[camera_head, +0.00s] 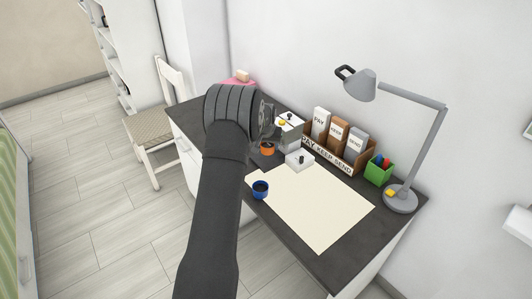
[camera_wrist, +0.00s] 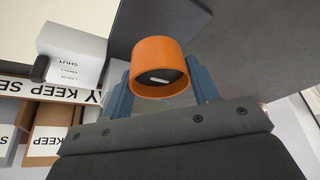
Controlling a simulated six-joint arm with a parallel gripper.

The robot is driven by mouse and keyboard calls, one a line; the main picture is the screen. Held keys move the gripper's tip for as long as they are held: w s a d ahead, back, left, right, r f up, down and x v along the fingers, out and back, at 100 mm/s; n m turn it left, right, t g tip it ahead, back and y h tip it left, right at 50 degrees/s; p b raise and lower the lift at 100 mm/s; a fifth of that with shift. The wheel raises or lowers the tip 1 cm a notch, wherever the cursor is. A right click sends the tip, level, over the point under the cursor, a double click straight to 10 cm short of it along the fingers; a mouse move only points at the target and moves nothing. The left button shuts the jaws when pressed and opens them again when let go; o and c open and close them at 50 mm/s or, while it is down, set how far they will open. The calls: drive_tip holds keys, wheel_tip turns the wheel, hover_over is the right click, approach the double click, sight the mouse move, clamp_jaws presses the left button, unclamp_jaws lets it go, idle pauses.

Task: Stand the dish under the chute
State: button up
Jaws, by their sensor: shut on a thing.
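A small round orange dish (camera_head: 267,149) is at the far part of the dark desk, beside my gripper (camera_head: 266,122). In the wrist view the orange dish (camera_wrist: 158,55) sits between the two blue-grey fingers of my gripper (camera_wrist: 162,92), which is shut on it. Its open mouth faces the camera, with a small white mark inside. A white and grey box (camera_head: 289,124) with a black knob and a yellow spot stands just right of my gripper. I cannot make out a chute on it. Whether the dish touches the desk is unclear.
A blue cup (camera_head: 260,189) stands at the left edge of a cream sheet (camera_head: 315,208). A low white box (camera_head: 299,160) with a black knob, a letter rack (camera_head: 327,157), a green pen pot (camera_head: 378,170) and a lamp (camera_head: 400,199) stand around it.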

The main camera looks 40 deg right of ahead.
sight(266, 152)
drive_tip(key=shift+w+a+f, duration=0.1)
drive_tip(key=shift+w+f, duration=0.3)
drive_tip(key=shift+f, duration=1.85)
drive_tip(key=shift+f, duration=0.2)
drive_tip(key=o, duration=1)
drive_tip(key=shift+r, duration=0.15)
drive_tip(key=v, duration=1.2)
